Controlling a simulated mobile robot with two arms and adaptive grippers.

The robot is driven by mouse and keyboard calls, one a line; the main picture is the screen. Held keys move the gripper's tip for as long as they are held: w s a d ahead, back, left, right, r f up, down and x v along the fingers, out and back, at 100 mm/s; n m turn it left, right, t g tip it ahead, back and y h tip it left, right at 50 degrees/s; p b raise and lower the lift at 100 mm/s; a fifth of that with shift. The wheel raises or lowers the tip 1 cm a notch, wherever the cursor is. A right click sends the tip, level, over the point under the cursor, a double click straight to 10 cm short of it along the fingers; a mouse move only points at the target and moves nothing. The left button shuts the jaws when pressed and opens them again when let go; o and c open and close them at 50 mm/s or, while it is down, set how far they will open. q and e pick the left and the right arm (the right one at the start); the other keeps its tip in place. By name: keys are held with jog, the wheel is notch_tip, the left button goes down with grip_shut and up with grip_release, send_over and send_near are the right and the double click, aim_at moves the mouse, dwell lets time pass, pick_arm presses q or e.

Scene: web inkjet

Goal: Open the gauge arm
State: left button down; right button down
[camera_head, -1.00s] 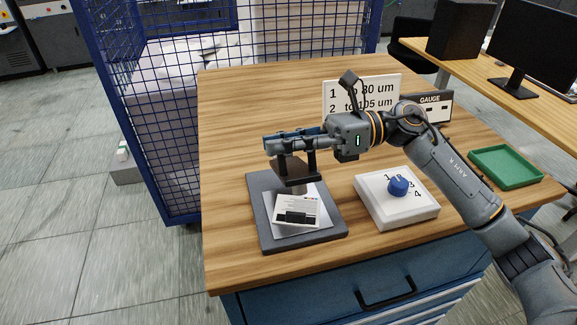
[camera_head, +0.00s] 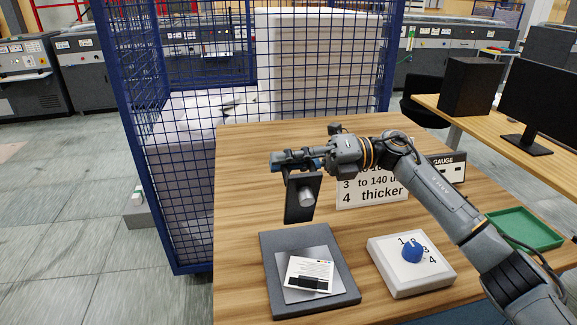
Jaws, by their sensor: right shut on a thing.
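The gauge arm (camera_head: 294,211) is a dark plate with a light cylinder (camera_head: 307,197) on its face. It stands raised and nearly upright above the back of the dark gauge base (camera_head: 347,287). My right gripper (camera_head: 291,164) reaches in from the right and is shut on the arm's upper end. The arm's hinge is hard to make out. A white printed card (camera_head: 309,266) lies on a grey plate (camera_head: 321,241) on the base, uncovered by the arm. My left gripper is out of view.
A white box with a blue knob (camera_head: 412,252) stands right of the base. A thickness sign (camera_head: 370,190) and a small gauge display (camera_head: 449,169) are behind my right arm. A green tray (camera_head: 522,226) is at right. A blue wire cage (camera_head: 180,200) borders the table's left.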

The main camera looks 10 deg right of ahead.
jog(key=shift+w+m, duration=0.4)
jog(key=shift+f, duration=0.1)
jog(key=c, duration=1.4)
grip_release()
jog(key=shift+w, duration=0.15)
jog(key=shift+o, duration=0.2)
jog(key=d, duration=1.2)
jog(key=shift+w, duration=0.2)
jog(key=shift+f, duration=0.15)
